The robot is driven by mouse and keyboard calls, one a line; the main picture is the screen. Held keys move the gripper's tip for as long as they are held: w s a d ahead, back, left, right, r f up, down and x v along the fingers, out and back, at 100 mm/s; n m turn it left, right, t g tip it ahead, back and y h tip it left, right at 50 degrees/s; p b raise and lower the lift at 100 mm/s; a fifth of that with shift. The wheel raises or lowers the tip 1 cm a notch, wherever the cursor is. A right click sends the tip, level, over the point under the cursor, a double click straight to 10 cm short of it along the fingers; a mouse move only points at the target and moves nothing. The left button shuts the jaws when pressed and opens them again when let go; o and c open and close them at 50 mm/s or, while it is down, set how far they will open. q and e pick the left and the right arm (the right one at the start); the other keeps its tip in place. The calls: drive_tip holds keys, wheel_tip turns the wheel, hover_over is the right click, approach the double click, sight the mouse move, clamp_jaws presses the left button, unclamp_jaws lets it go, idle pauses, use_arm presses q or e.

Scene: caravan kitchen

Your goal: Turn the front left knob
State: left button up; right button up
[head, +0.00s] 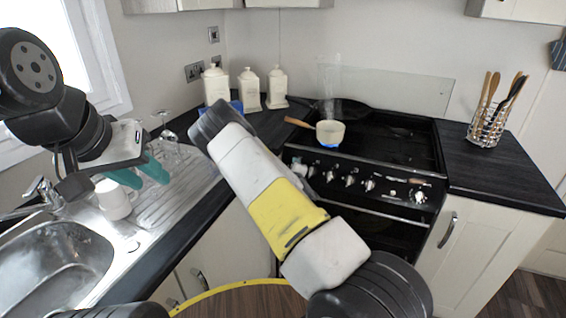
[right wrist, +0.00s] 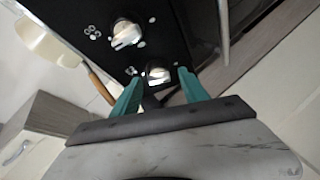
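The black stove front carries a row of silver knobs, including one left of the middle (head: 348,180) in the head view. The right wrist view shows two knobs: one (right wrist: 125,36) farther up, and the one nearest the stove's left end (right wrist: 158,74). My right gripper (right wrist: 157,82) is open, its teal fingertips on either side of that left-end knob. I cannot tell whether they touch it. In the head view my right arm largely hides this gripper and the panel's left end. My left gripper (head: 152,182) is open and empty above the drainer beside the sink.
A cream saucepan (head: 330,133) with a wooden handle stands on the stove (head: 400,143). A white mug (head: 115,199) and glasses (head: 167,140) stand near the sink (head: 58,262). Cream canisters (head: 249,90) line the back corner. A utensil rack (head: 487,125) stands on the right counter.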

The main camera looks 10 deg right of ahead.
drive_tip(key=shift+s, duration=0.1)
drive_tip(key=v, duration=0.7)
drive_tip(key=shift+s, duration=0.35)
drive_tip(key=s+a+r+m+g+y, duration=0.25)
drive_tip(key=s+r+m, duration=0.35)
drive_tip(key=r, duration=0.4)
drive_tip(key=s+a+r+m+g+y, duration=0.1)
drive_tip(key=s+a+r+m+g, duration=0.3)
drive_tip(key=s+r, duration=0.5)
drive_tip(key=s+r+g, duration=0.1)
drive_tip(key=s+r, duration=0.4)
drive_tip(key=s, duration=0.5)
drive_tip(key=s+r, duration=0.6)
drive_tip(key=s, duration=0.4)
drive_tip(key=shift+s+m+g+y, duration=0.2)
drive_tip(key=shift+m+g+y, duration=0.15)
drive_tip(key=shift+m+y, duration=0.1)
